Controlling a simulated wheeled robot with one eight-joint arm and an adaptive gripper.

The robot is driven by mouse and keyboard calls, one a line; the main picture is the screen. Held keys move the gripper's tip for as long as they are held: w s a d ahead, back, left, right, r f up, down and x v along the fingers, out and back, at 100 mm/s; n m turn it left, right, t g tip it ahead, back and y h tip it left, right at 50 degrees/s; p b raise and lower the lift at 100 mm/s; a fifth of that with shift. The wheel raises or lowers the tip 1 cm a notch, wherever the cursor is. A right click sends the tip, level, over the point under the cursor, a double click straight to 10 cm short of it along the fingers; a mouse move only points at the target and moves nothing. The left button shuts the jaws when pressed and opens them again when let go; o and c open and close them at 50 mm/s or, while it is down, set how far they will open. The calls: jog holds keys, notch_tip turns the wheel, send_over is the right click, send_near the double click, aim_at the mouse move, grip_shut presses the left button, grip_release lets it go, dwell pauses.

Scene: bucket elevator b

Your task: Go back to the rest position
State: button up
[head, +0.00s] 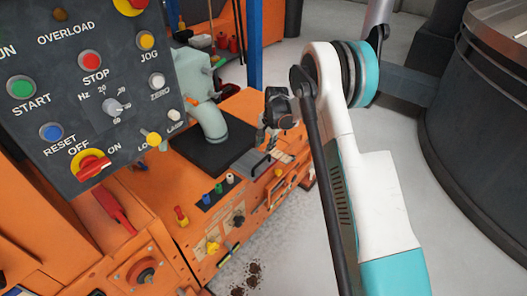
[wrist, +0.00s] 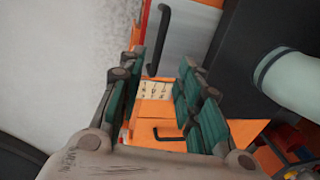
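My gripper (wrist: 162,80) is open in the wrist view, its two green-padded fingers apart with nothing between them. In the head view my gripper (head: 270,125) shows small and dark at the end of my white and teal arm, above the orange machine (head: 262,205). It looks apart from the machine, but the exact gap cannot be told. Past the fingers, the wrist view shows a white label (wrist: 156,90) on an orange surface and a black handle (wrist: 160,38).
A grey control panel (head: 60,105) with coloured buttons and a red switch stands close at the left. A pale green pipe (head: 212,125) rises from a black plate. A large dark drum (head: 480,130) stands at the right.

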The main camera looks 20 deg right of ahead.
jog(key=shift+s+d+r, duration=0.1)
jog(key=shift+r, duration=0.6)
jog(key=s+a+r+n+t, duration=0.1)
jog(key=s+r+n, duration=0.1)
jog(key=s+r, duration=0.55)
jog(key=s+r+n+t, duration=0.1)
jog(key=s+r, duration=0.3)
jog(key=r, duration=0.6)
jog(key=s+a+r+n, duration=0.1)
jog(key=s+r+n, duration=0.1)
jog(key=s+r, duration=0.45)
jog(key=s+r+n+t, duration=0.1)
jog(key=s+r+n, duration=0.1)
jog(key=s, duration=1)
jog(key=s+r+n+t+h, duration=0.1)
jog(key=s+n+t, duration=0.1)
jog(key=s, duration=1)
jog(key=shift+s+a+r+n, duration=0.35)
jog(key=shift+a+n, duration=0.1)
jog(key=shift+n, duration=0.45)
